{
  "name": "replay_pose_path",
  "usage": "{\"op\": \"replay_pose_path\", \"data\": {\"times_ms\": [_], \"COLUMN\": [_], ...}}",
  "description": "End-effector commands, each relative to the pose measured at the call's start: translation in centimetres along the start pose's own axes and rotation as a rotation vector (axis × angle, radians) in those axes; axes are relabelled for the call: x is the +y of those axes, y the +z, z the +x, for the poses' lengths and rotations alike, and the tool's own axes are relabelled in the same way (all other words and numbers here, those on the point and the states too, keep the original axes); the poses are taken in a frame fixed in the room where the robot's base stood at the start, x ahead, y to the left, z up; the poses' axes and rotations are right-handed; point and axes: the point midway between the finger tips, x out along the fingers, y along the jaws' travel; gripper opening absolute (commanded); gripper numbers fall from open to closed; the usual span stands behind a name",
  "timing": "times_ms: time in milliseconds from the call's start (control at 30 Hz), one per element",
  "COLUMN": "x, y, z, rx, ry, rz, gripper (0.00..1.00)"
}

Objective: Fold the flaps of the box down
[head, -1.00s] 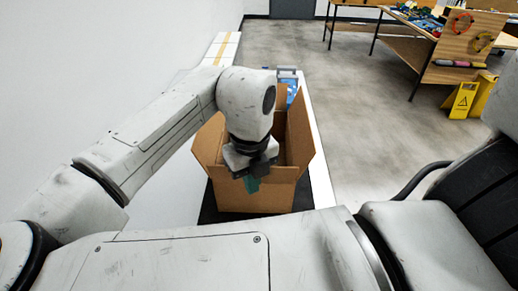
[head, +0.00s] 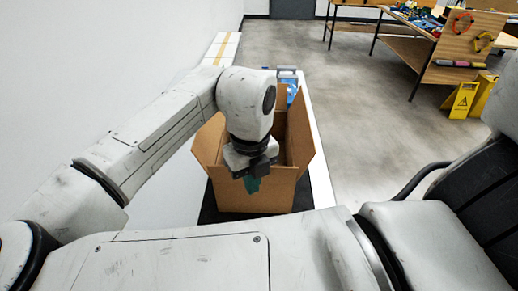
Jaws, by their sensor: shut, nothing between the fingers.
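The open cardboard box (head: 240,195) stands on a dark mat in the head view. Its left flap (head: 208,143) leans outward and up. Its right flap (head: 299,125) and a far flap (head: 279,99) also stand up. The near flap cannot be made out behind my wrist. My gripper (head: 253,184), with teal fingertips, points down at the near side of the box, in front of its near wall. It is shut and empty. My wrist hides much of the box opening and its inside.
The dark mat (head: 208,208) lies on a narrow white table (head: 322,185) along the left wall. Blue items (head: 290,87) and a white box with yellow tape (head: 222,48) lie beyond the box. Open floor lies to the right, with a yellow sign (head: 462,101) and a wooden workbench (head: 465,50).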

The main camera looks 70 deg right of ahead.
Motion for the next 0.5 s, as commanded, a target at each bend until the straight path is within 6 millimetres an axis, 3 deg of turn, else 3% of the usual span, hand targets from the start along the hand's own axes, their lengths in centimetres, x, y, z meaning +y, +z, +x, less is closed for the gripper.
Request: {"op": "replay_pose_path", "data": {"times_ms": [267, 500], "x": [-0.1, -1.2], "y": [0.1, 2.0], "z": [-0.1, -1.1], "rx": [0.0, 0.0], "ry": [0.0, -0.001], "rz": [0.0, 0.001], "gripper": [0.0, 0.0]}}
